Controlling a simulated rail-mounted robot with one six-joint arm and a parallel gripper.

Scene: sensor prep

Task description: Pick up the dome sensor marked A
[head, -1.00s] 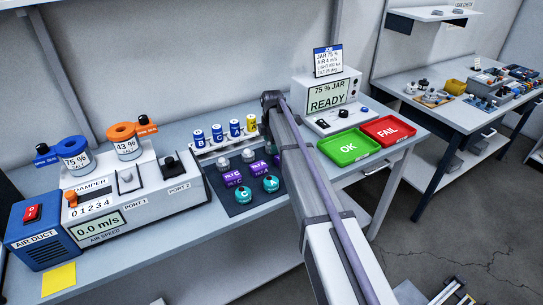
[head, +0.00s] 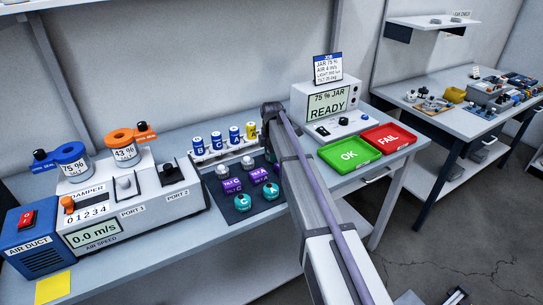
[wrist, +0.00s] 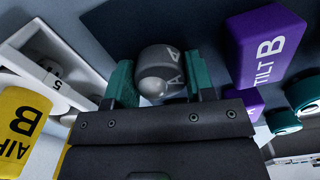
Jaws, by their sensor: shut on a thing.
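In the wrist view, the grey dome sensor marked A (wrist: 161,78) sits between the two teal fingers of my gripper (wrist: 160,84), which are shut on it. Its letter A shows on the side and on top. Dark mat surface lies behind it; I cannot tell whether the sensor touches the mat or is clear of it. In the head view, my arm hides the gripper and this sensor. Two other grey dome sensors show there, one on the left (head: 222,171) and one on the right (head: 248,162), on the dark mat (head: 236,212).
Close beside the gripper are a purple TILT B block (wrist: 262,50), teal round parts (wrist: 285,120) and a yellow AIR cylinder marked B (wrist: 22,122). A white rack (head: 212,155) holds cylinders behind the mat.

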